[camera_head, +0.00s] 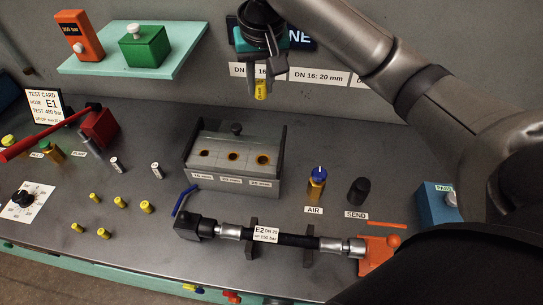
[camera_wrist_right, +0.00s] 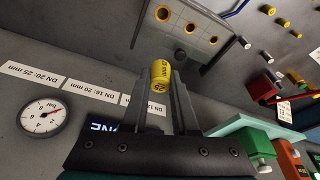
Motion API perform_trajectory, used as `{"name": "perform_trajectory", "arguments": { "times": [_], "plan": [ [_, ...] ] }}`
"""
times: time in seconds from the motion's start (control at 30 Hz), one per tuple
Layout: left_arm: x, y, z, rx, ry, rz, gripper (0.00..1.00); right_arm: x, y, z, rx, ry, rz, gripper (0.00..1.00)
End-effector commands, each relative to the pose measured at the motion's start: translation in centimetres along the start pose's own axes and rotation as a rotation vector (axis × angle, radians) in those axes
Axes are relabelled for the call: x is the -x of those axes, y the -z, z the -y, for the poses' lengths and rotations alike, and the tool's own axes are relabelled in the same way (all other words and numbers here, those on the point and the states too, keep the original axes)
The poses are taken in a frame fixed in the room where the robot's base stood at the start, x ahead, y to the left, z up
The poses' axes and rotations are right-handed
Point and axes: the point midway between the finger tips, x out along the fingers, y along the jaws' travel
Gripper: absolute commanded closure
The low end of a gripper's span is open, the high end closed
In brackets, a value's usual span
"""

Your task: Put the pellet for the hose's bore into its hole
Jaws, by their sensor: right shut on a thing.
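My right gripper (camera_head: 261,92) is shut on a yellow pellet (camera_head: 261,90) and holds it high in front of the back wall. In the right wrist view the pellet (camera_wrist_right: 160,80) sits between the two fingertips; its printed marking is too small to read surely. The grey block (camera_head: 234,152) with three round holes in a row stands on the bench below and left of the gripper; the pellet is apart from it. Its holes carry small size labels. The hose (camera_head: 295,240) lies in front, tagged E2, DN 20. My left gripper is out of view.
Several loose yellow pellets (camera_head: 147,207) lie on the bench at left. Wall labels (camera_head: 319,77) include DN 16: 20 mm; one in the wrist view (camera_wrist_right: 28,76) reads DN 20: 25 mm. A blue-capped AIR fitting (camera_head: 317,186) stands right of the block. A green shelf (camera_head: 130,65) is upper left.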

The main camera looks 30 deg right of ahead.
Motion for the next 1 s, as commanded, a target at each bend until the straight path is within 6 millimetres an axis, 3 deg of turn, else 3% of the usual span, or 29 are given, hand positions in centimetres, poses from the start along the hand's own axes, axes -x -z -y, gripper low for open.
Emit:
{"name": "perform_trajectory", "arguments": {
  "times": [0.5, 1.0],
  "plan": [
    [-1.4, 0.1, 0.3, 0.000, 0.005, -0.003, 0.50, -12.4, -3.6, -0.1, 0.001, -0.003, 0.005, 1.00],
    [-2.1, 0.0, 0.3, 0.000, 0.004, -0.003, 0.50, -18.3, -5.2, -0.1, 0.000, -0.002, 0.002, 1.00]
  ]
}}
